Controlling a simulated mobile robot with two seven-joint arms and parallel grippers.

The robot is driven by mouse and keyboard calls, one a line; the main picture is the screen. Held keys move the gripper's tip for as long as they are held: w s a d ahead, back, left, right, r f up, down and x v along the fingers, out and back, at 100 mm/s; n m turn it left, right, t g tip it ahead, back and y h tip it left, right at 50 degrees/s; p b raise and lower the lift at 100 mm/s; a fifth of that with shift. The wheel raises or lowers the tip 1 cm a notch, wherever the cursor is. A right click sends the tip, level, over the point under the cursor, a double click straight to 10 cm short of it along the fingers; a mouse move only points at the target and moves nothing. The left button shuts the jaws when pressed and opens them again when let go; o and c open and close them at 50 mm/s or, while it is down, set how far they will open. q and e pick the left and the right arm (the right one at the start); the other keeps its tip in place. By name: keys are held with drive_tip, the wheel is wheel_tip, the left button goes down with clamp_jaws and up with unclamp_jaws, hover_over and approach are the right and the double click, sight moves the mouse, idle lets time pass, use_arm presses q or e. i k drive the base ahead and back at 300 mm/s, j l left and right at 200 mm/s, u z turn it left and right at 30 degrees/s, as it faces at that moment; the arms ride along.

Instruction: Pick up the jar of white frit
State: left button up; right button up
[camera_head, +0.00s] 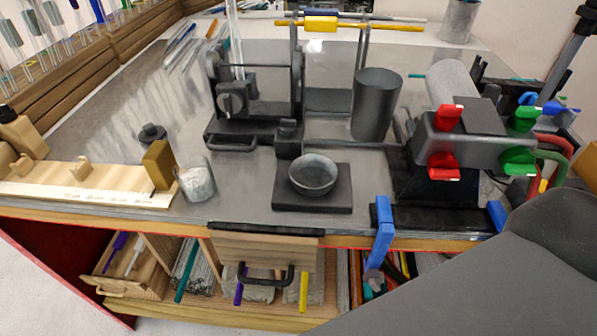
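The jar of white frit (195,183) is a small clear glass jar with white grains in it. It stands near the front edge of the grey metal bench top (235,198), left of the middle, and seems to lean a little. It is just right of a brown wooden block at the end of a wooden ruler. Neither of my grippers shows in the head view, and nothing holds the jar.
A small bowl (313,174) on a dark square plate stands right of the jar, with bare bench between. A wooden ruler (95,185) lies left. A burner (232,104) and dark metal cup (376,105) stand behind. A blue clamp (382,232) sits at the front edge.

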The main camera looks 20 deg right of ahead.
sight(193, 174)
drive_tip(key=j+z, duration=0.15)
drive_tip(key=j, duration=0.5)
drive_tip(key=j+z, duration=0.15)
drive_tip(key=j, duration=0.5)
drive_tip(key=k+j+z, duration=0.2)
drive_tip(key=j, duration=0.4)
